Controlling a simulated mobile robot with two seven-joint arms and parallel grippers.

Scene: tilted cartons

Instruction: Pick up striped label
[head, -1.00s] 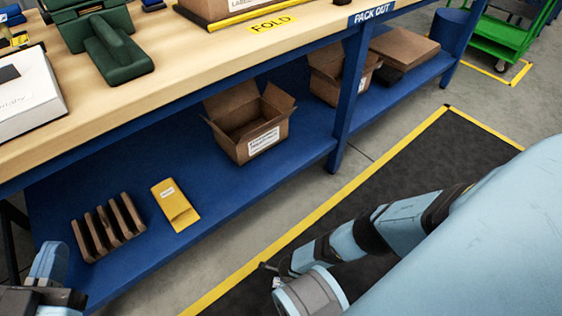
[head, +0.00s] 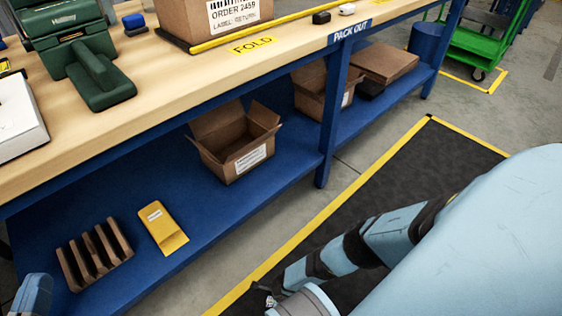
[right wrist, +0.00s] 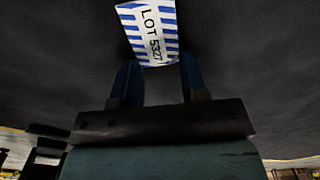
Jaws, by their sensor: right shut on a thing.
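The striped label (right wrist: 148,32), white with blue stripes and black "LOT" lettering, shows at the top of the right wrist view. My right gripper (right wrist: 158,62) is shut on its near end, between two dark blue fingers. Dark grey surface lies behind it. In the head view the label and right fingertips are out of sight; my right arm comes in from the right and runs off the bottom edge. A small part of my left gripper (head: 32,295) shows at the lower left corner, cut by the edge, so its jaws cannot be made out.
A workbench (head: 150,95) has a blue lower shelf (head: 100,200) with an open carton (head: 235,140), a yellow packet (head: 162,228) and a brown slotted rack (head: 95,255). A dark mat (head: 400,190) with yellow border lies on the floor. A green cart (head: 480,40) stands at the back right.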

